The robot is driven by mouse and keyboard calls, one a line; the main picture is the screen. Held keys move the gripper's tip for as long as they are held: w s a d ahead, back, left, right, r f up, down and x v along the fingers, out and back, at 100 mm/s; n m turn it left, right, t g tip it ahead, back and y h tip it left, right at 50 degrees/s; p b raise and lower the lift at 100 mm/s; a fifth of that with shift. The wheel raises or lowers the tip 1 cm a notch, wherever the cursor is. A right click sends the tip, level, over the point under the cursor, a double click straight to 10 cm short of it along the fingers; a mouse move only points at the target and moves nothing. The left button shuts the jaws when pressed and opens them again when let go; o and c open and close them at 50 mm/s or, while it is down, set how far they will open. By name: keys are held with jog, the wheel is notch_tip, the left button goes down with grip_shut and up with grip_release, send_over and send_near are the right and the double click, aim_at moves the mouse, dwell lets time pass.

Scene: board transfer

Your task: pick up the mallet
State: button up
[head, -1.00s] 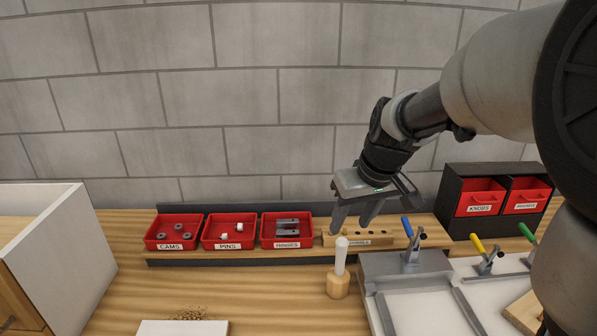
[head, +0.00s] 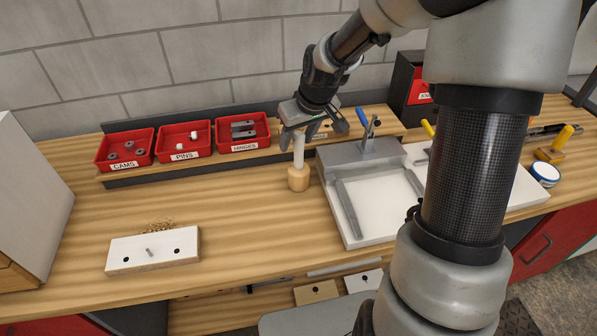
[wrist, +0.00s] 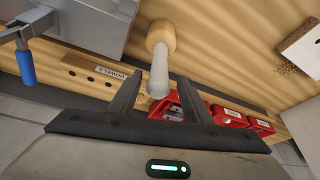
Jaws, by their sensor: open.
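The mallet stands upright on the bench, its round wooden head (head: 299,178) down and its pale handle (head: 298,152) up. My gripper (head: 298,139) is at the top of the handle in the head view, with its fingers apart. In the wrist view, the handle (wrist: 159,78) shows between the two open fingers (wrist: 157,95), with the wooden head (wrist: 161,35) beyond. The fingers do not visibly close on it. Whether they touch the handle cannot be told.
Red bins of cams (head: 124,160), pins (head: 184,151) and hinges (head: 243,143) stand behind left. A grey and white fixture (head: 350,222) with a blue-handled clamp (head: 364,120) is close on the right. A drilled white board (head: 152,262) lies front left. Bench between is clear.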

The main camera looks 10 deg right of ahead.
aim_at(299, 161)
jog(key=x, duration=0.4)
jog(key=shift+s+d+f, duration=0.15)
jog(key=shift+f, duration=0.15)
jog(key=shift+c, duration=0.4)
grip_shut()
